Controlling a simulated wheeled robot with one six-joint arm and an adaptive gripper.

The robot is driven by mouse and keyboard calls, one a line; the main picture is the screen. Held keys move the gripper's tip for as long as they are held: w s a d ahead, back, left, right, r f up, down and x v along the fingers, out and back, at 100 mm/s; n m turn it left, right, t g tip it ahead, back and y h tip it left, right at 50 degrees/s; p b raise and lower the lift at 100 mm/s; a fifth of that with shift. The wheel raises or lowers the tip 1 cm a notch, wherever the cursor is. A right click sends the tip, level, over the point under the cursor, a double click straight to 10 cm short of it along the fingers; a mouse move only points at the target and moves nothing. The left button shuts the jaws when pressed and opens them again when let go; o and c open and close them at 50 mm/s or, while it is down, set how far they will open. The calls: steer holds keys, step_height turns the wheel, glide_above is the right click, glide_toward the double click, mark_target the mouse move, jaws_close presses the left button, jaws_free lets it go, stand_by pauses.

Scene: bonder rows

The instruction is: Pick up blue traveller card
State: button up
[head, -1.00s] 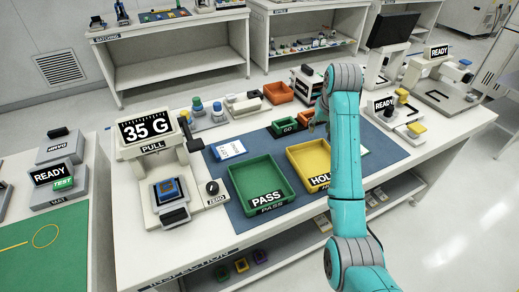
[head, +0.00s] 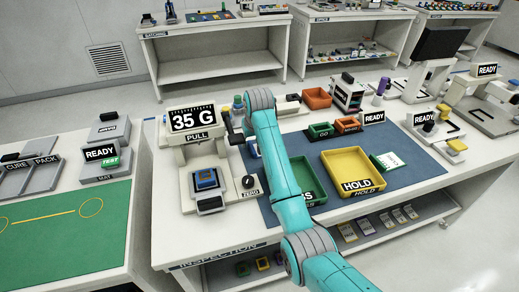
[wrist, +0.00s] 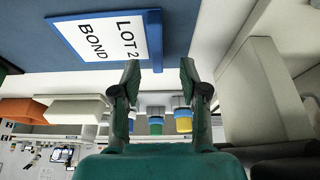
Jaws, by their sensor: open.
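The blue traveller card (wrist: 105,38) is a white sheet reading LOT 2 BOND with a blue border. It lies flat on the dark blue mat (wrist: 215,8) in the upper left of the wrist view. My gripper (wrist: 158,78) is open and empty, its two fingertips apart near the card's lower right corner. The wrist view does not clearly show the height between fingers and card.
The pull tester (head: 200,150) stands left of my arm. The green PASS tray (head: 316,188) is partly behind my arm. The yellow HOLD tray (head: 352,170) and a green-edged card (head: 388,161) lie to the right. Small orange bins (head: 317,97) stand behind.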

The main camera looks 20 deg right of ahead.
mark_target(251, 146)
steer(key=x, duration=0.3)
steer(key=shift+d, duration=0.1)
steer(key=shift+f, duration=0.2)
stand_by(0.3)
jaws_close()
